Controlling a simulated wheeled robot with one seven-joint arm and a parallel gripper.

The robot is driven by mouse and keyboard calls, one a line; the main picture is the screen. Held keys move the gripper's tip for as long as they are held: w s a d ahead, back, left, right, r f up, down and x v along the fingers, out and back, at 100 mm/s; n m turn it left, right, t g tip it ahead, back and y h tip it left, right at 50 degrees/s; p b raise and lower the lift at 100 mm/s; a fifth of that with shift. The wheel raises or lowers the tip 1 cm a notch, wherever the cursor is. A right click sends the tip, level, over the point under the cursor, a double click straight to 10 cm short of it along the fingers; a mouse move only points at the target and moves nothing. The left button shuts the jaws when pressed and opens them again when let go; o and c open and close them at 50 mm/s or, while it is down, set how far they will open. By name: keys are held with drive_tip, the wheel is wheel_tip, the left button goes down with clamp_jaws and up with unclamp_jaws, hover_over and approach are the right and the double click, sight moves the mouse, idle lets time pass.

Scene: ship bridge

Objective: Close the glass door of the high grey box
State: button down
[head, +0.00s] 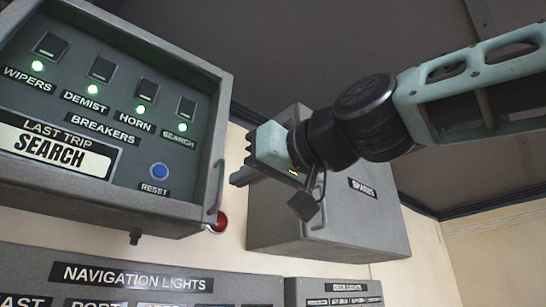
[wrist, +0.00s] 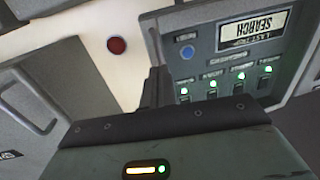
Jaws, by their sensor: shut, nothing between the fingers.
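The high grey box (head: 120,200) hangs at the upper left in the head view, with lit switches, a blue reset button and a "SEARCH" label inside its frame. A handle (head: 214,195) stands at the frame's right edge. I cannot tell whether the glass door is fully closed; the glass itself is hard to make out. My gripper (head: 238,178) is shut and empty, just right of the handle in the picture. In the wrist view, the shut fingers (wrist: 156,86) overlap the near edge of the box (wrist: 160,40), seen upside down. Contact cannot be told.
A grey "SPARES" box (head: 350,225) with its own handle is on the wall behind my gripper. A red round button (head: 219,222) sits between the two boxes. The navigation lights panel (head: 225,285) lies below, with a smaller panel (head: 335,290) to its right.

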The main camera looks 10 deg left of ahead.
sight(215, 194)
drive_tip(key=shift+p+x, duration=0.45)
drive_tip(key=shift+x, duration=0.85)
drive_tip(key=shift+w+a, duration=0.1)
drive_tip(key=shift+w+a, duration=0.95)
drive_tip(key=shift+w, duration=0.3)
drive_tip(key=shift+w+d+r, duration=0.1)
drive_tip(key=shift+r, duration=0.05)
drive_tip(key=shift+b, duration=0.3)
